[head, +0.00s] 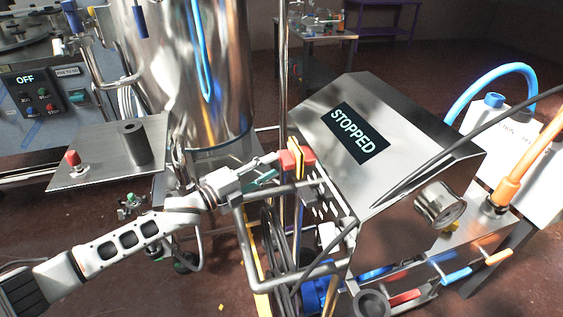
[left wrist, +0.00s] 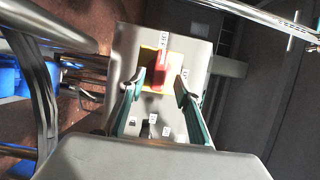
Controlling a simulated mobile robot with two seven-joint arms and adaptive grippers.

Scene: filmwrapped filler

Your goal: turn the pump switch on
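The pump switch is a red handle on a yellow plate, on the side of a grey box; it shows in the left wrist view (left wrist: 160,72) and in the head view (head: 297,158). My left gripper (head: 268,168) is just left of the switch in the head view. In the left wrist view its two teal-lined fingers (left wrist: 157,95) are apart, with the red handle in line with the gap between them. I cannot tell if a finger touches it. A display (head: 355,132) on the steel housing reads STOPPED. My right gripper is not in view.
Metal tube rails (head: 245,255) and dark hoses surround the switch box below. A tall steel tank (head: 195,80) stands behind my left gripper. A control panel (head: 40,95) at left reads OFF. Blue and orange hoses (head: 517,172) are at right.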

